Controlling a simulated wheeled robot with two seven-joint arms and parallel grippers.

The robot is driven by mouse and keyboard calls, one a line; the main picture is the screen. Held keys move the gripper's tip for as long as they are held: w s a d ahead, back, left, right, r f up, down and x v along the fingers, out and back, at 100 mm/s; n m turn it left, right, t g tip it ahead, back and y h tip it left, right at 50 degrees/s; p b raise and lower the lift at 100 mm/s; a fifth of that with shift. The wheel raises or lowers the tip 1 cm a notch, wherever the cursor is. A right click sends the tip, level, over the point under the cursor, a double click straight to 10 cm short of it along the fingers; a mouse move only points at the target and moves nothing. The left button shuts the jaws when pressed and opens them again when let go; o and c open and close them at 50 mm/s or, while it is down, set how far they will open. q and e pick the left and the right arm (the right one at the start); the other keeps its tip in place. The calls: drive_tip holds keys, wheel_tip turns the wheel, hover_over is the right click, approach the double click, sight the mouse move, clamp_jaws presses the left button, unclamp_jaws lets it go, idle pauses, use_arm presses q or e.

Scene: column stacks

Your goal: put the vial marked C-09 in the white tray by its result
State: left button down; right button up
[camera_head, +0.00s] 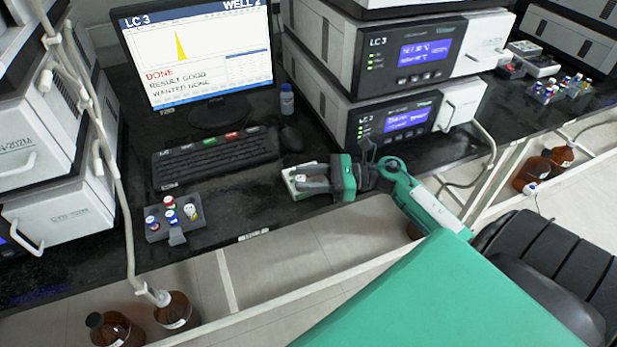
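The gripper and arm hide much of the tray. Something small and pale shows at the fingertips; I cannot tell whether it is a vial in the grip. A grey holder (154,236) in front of the keyboard has several vials with red, blue and white caps (170,202). Their markings are too small to read, so I cannot pick out C-09. The monitor (195,55) reads LC 3, WELL 2, DONE, RESULT GOOD, WANTED NONE. My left gripper is not in view.
The keyboard (215,157) and a mouse (291,138) lie behind the tray. A small blue bottle (287,99) stands by the monitor. Another vial holder (545,95) is far right. Bare bench lies between holder and tray.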

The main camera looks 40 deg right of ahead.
drive_tip(key=shift+d, duration=0.1)
drive_tip(key=b+v, duration=0.1)
drive_tip(key=v, duration=1.2)
drive_tip(key=shift+s+d+b, duration=0.2)
drive_tip(key=shift+s+b, duration=0.05)
drive_tip(key=shift+b, duration=0.15)
